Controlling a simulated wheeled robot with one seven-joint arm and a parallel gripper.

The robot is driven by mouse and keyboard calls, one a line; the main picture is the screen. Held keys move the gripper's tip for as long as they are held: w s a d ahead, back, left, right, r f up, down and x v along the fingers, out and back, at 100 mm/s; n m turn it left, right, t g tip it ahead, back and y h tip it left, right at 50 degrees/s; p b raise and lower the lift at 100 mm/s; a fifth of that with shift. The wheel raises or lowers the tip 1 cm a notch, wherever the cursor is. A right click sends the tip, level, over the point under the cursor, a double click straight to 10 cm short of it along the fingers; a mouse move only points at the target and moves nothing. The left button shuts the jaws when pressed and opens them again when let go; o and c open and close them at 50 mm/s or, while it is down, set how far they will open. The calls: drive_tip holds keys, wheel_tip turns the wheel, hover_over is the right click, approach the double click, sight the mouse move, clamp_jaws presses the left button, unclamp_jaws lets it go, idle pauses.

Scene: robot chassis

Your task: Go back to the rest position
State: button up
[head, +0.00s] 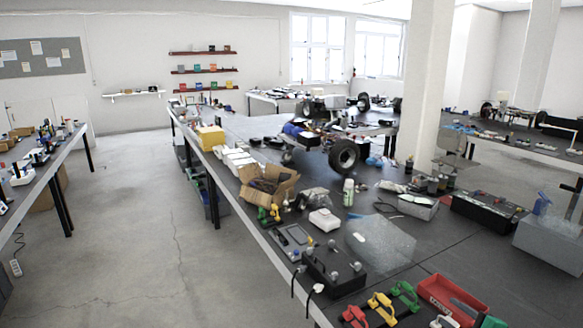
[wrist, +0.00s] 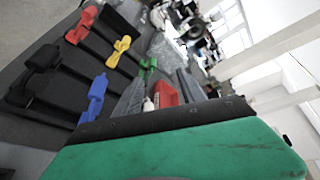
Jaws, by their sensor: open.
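My gripper (wrist: 162,74) shows in the wrist view as two grey fingers, apart and open, with nothing seen held between them. Beyond the fingers are a green clamp (wrist: 148,66) and a red tray (wrist: 166,95). I cannot tell whether they touch. A large green surface with a black edge fills the bottom of the wrist view, and I cannot tell what it is. My arm and gripper do not show in the head view.
In the head view a long dark bench (head: 330,200) runs along the right, holding a wheeled chassis (head: 318,135), an open cardboard box (head: 268,185), a black case (head: 333,268), coloured clamps and a red tray (head: 450,300). Open floor (head: 150,240) lies to the left.

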drive_tip(key=a+f+n+g+y+b, duration=0.25)
drive_tip(key=a+n+g, duration=0.7)
drive_tip(key=a, duration=1.35)
drive_tip(key=s+a+n+g+h+b, duration=0.1)
drive_tip(key=s+a+n+h+b, duration=0.1)
drive_tip(key=s+a+n, duration=0.3)
drive_tip(key=s+a+r+n+g+h+b, duration=0.1)
drive_tip(key=s+a+n, duration=0.4)
drive_tip(key=s+n, duration=0.3)
drive_tip(key=s, duration=0.3)
drive_tip(key=shift+s+a+h+b, duration=0.25)
drive_tip(key=shift+a+h+b, duration=0.1)
drive_tip(key=shift+b, duration=0.05)
drive_tip(key=shift+w, duration=0.1)
